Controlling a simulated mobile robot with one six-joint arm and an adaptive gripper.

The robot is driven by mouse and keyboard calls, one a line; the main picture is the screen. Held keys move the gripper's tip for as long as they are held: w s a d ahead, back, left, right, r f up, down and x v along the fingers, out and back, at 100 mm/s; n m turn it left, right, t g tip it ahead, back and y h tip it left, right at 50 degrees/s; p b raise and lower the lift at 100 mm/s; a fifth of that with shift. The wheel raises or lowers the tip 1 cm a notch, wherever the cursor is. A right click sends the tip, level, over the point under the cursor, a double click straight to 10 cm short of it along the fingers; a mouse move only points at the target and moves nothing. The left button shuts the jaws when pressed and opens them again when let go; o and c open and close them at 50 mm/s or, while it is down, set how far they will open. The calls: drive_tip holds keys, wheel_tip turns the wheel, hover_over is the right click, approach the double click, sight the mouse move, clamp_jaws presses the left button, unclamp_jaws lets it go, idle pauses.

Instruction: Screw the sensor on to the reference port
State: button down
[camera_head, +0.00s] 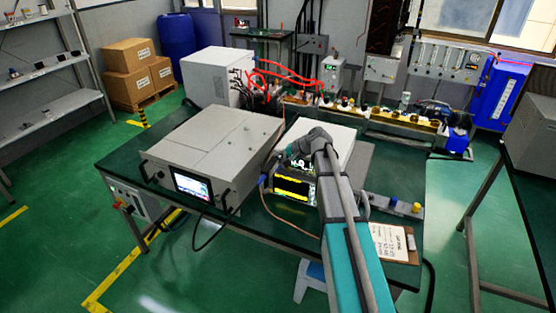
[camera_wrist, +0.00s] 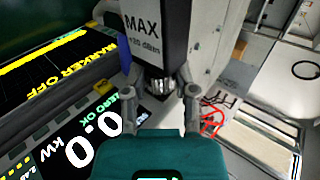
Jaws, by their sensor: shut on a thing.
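The sensor (camera_wrist: 158,38) is a dark block with a grey face lettered "MAX" and "dBm", at the top centre of the wrist view. A knurled metal collar (camera_wrist: 158,86) shows at its near end. My gripper (camera_wrist: 160,92) is shut on the sensor, with one grey finger on each side near the collar. In the head view my gripper (camera_head: 288,153) is small, in front of the instruments. I cannot make out the reference port in either view, nor whether the sensor touches it.
A meter display (camera_wrist: 95,135) reads "ZERO OK" and "0.0 kW". A screen with a yellow trace (camera_wrist: 45,65) reads "MARKER OFF". A large grey instrument (camera_head: 212,145) stands left on the green bench (camera_head: 250,238). A clipboard (camera_head: 393,243) lies at the bench's front right.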

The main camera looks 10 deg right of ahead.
drive_tip(key=shift+c, duration=2)
unclamp_jaws()
drive_tip(key=shift+r, duration=0.1)
